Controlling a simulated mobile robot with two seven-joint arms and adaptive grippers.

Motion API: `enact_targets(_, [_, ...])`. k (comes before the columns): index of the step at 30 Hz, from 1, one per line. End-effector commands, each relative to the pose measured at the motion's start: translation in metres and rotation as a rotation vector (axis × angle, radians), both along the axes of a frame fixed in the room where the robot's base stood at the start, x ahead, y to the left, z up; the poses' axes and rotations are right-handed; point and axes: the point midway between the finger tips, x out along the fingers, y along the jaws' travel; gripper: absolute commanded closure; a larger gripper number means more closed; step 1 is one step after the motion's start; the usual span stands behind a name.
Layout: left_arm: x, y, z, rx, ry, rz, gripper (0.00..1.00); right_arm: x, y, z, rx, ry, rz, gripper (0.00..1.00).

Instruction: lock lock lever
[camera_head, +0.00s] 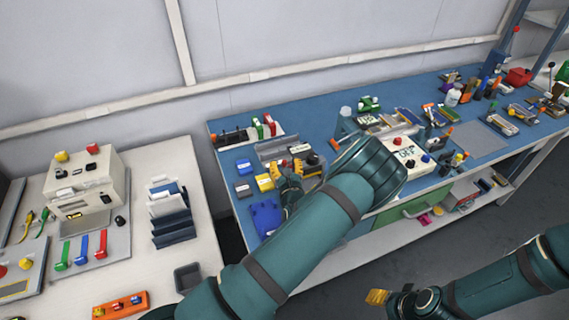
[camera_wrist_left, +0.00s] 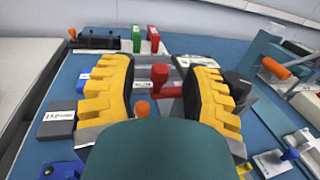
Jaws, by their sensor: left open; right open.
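A red lever with a rounded knob (camera_wrist_left: 160,76) stands on a grey fixture, between the yellow fingers of my left gripper (camera_wrist_left: 161,90) in the left wrist view. The fingers are apart, with a gap on each side of the lever. I cannot tell whether it is the lock lever. An orange ball knob (camera_wrist_left: 142,107) shows nearer the palm. In the head view my left gripper (camera_head: 289,182) is over the blue table's left part, partly hidden by my arm. My right gripper (camera_head: 378,297) is open and empty, low at the bottom, away from the table.
Grey, blue and yellow blocks (camera_head: 264,182) lie left of my left gripper. A white device (camera_head: 405,153) stands to the right. A white table (camera_head: 150,265) is at the left.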

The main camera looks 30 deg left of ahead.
Motion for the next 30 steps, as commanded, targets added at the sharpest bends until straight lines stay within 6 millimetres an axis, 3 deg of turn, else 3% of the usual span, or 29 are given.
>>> enact_targets(14, [0.0091,0.0071,-0.0002,0.000,0.001,0.001,0.53,-0.0004,0.0001,-0.0005,0.000,0.001,0.000,0.50])
enact_targets(18, [0.0091,0.0069,-0.0002,0.000,0.001,0.001,1.00,-0.0004,0.0000,-0.0005,0.000,0.001,0.000,0.50])
enact_targets(30, [0.0089,0.0068,-0.0001,0.001,0.001,0.001,1.00,-0.0003,0.0001,-0.0005,0.000,0.001,0.000,0.50])
